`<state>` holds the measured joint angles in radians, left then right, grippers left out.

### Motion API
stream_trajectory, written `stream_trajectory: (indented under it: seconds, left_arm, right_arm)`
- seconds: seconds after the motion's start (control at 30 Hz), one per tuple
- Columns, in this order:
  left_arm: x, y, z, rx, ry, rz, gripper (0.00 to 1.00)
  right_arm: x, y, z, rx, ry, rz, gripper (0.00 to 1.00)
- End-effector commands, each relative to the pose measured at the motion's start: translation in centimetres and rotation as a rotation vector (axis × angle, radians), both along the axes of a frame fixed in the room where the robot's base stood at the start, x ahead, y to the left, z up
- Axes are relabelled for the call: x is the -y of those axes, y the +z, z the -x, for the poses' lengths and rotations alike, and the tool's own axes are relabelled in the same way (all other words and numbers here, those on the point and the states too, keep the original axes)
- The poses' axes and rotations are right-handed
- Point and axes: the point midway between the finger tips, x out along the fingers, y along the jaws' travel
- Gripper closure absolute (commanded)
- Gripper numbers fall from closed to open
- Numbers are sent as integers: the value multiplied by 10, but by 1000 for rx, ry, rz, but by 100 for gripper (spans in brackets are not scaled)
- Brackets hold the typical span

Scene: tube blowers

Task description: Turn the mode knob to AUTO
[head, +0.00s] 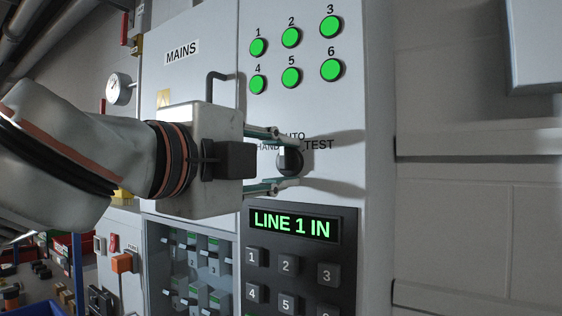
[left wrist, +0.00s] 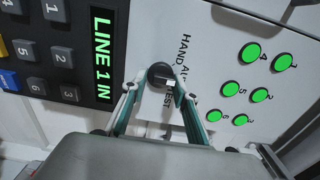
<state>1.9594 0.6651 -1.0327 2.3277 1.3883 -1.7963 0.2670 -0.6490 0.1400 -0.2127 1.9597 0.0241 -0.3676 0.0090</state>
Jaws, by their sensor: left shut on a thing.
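The mode knob (head: 289,163) is a round black knob on the grey panel, with HAND, AUTO and TEST printed around its upper side. My left gripper (head: 295,158) reaches in from the left with its fingers above and below the knob, shut on it. In the left wrist view the knob (left wrist: 159,75) sits between the tips of the left gripper (left wrist: 157,88). A small white mark shows on the knob's AUTO and TEST side; which label it points at is hard to tell. The fingers partly cover the labels. My right gripper is not in view.
Several green buttons (head: 291,77) sit above the knob. A keypad unit (head: 316,262) below has a display (head: 292,224) reading LINE 1 IN. A bent handle (head: 215,85) is on the MAINS panel at left. A pale wall (head: 450,220) is at right.

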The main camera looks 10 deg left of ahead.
Motion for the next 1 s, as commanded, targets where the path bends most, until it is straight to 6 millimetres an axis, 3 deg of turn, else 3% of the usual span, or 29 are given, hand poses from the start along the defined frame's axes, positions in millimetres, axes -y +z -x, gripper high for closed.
stream_trajectory:
  seconds: [0.03, 0.1, 0.13, 0.17, 0.77, 1.0]
  left_arm:
    - [-5, 13, 0, 27, 13, 14, 93]
    - [-5, 13, 0, 27, 13, 14, 93]
    - [-5, 13, 0, 27, 13, 14, 69]
    - [-5, 13, 0, 26, 12, 14, 61]
    - [-2, 6, 1, 14, 4, 8, 61]
    - [-12, 7, 26, 20, 5, 7, 61]
  right_arm:
    - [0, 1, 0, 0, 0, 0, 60]
    - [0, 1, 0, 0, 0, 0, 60]
    - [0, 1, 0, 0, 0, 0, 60]
    - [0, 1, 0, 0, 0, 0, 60]
    - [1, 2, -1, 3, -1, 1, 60]
    - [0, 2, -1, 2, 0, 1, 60]
